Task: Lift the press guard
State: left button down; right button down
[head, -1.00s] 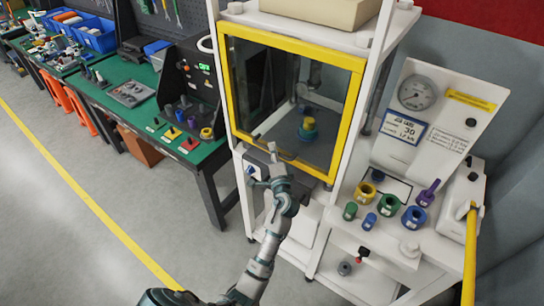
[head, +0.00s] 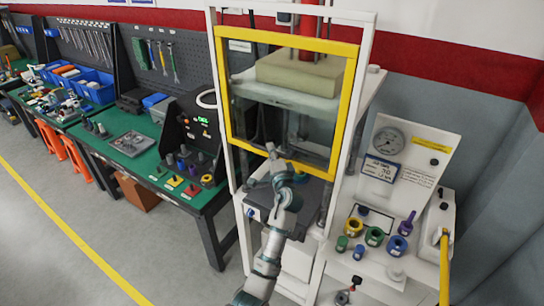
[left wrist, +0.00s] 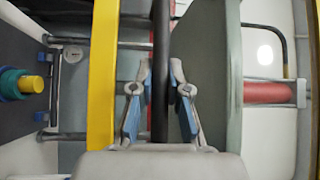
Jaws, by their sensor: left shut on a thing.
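The press guard (head: 343,110) is a clear panel in a yellow frame on the front of the white press stand. It is raised, with its lower edge above the dark press bed (head: 312,192). My left gripper (head: 272,150) is at the guard's lower edge. In the left wrist view its two fingers (left wrist: 161,78) are shut around a dark bar, the guard's handle (left wrist: 160,35), beside the yellow frame (left wrist: 103,70). A teal and yellow part (left wrist: 30,84) shows at the left of that view; my arm hides it in the head view. My right gripper is out of view.
A white side bench on the right holds a gauge panel (head: 388,140) and several coloured rings (head: 374,236). A yellow bar (head: 444,265) stands at its right end. A green workbench (head: 200,197) with a dark control box (head: 200,125) is left of the press.

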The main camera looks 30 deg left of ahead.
pick_arm(q)
jog(key=shift+a+r, duration=0.1)
jog(key=shift+r, duration=0.4)
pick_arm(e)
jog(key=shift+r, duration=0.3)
pick_arm(q)
jog(key=c, duration=1.3)
grip_release()
jog(key=shift+o, duration=0.8)
jog(key=shift+a+f, duration=0.1)
jog(key=shift+a, duration=0.05)
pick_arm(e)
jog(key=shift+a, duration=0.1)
pick_arm(q)
jog(key=v, duration=1.2)
jog(key=shift+w+f, duration=0.15)
